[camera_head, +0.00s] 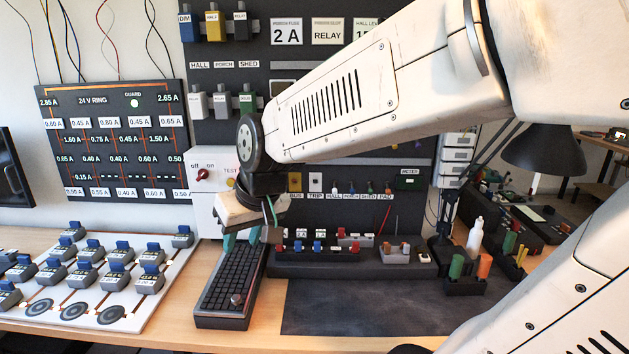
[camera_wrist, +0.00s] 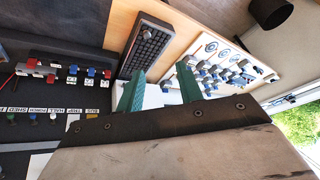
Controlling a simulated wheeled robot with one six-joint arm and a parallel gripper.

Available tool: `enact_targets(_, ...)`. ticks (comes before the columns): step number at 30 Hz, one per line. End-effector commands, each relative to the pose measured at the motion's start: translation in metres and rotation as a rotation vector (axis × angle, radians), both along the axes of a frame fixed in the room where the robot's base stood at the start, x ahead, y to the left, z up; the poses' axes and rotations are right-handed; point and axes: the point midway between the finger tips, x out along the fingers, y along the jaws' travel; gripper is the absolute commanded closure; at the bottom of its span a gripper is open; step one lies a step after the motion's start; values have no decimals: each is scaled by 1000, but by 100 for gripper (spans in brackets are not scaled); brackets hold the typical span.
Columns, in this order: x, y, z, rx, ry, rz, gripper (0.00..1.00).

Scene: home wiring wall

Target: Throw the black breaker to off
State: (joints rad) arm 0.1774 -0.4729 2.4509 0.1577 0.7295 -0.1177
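My gripper (camera_head: 250,236) hangs in front of the dark wall panel, above the black keypad on the bench. Its two green fingers stand apart, with nothing visibly held between them; they also show in the wrist view (camera_wrist: 158,88). A row of small labelled switches (camera_head: 352,188) runs along the lower wall panel, right of the gripper. In the wrist view the labelled row (camera_wrist: 52,116) appears upside down at the left, apart from the fingers. I cannot tell which part is the black breaker. My arm hides part of the panel.
A white box with a red off/on knob (camera_head: 203,174) stands left of the gripper. The black keypad (camera_head: 232,285) lies below. A white board with several blue-topped blocks (camera_head: 150,300) is at left. A dark mat (camera_head: 370,308) is clear. A black lamp (camera_head: 545,150) stands at right.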

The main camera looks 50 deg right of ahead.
Motion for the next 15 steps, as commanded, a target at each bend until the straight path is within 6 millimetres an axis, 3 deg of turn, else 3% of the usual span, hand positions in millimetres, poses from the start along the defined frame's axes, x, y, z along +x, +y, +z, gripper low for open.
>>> enact_targets(1, 34, -25, -4, 1, -62, -63, 64)
enact_targets(3, 76, -62, -6, -15, -167, -147, 64)
enact_targets(7, 136, -147, -14, -90, -345, -320, 64)
enact_targets(11, 166, -236, -27, -204, -480, -489, 64)
enact_targets(15, 169, -312, -40, -332, -566, -632, 64)
